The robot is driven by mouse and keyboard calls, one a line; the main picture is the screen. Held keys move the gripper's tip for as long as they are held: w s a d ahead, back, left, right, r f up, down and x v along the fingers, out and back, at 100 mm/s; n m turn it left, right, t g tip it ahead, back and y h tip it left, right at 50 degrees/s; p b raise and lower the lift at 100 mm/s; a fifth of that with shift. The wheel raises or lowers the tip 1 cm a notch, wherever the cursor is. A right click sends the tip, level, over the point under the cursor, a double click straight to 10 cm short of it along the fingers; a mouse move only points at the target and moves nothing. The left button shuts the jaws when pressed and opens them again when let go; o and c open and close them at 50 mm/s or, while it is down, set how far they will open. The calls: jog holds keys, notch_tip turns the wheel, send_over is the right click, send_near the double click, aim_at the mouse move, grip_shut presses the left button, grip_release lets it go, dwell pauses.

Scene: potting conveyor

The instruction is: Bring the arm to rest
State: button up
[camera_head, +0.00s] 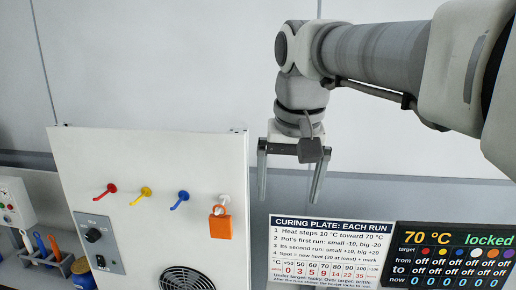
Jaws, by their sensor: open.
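My gripper (290,178) hangs from my arm, pointing down, in the upper middle of the head view. Its two fingers are spread apart with nothing between them. It is in front of the pale wall, to the right of the white panel (150,165) and above the curing plate sign (325,250). Nothing appears to touch the fingers.
A dark display (447,256) reads 70 °C, locked. Tools (40,246) stand at the left. The wall area left of my gripper is clear.

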jog(key=s+d+f+t+b, duration=0.1)
jog(key=s+d+f, duration=0.3)
jog(key=s+f, duration=0.3)
jog(key=s+d+f+t+b, duration=0.1)
jog(key=s+d+f, duration=0.4)
jog(key=s+f, duration=0.2)
notch_tip(320, 180, down, 2)
jog(key=shift+f+n+t+b, duration=0.1)
jog(key=shift+n+t+b, duration=0.2)
jog(key=shift+t+b, duration=0.1)
jog(key=shift+c, duration=0.3)
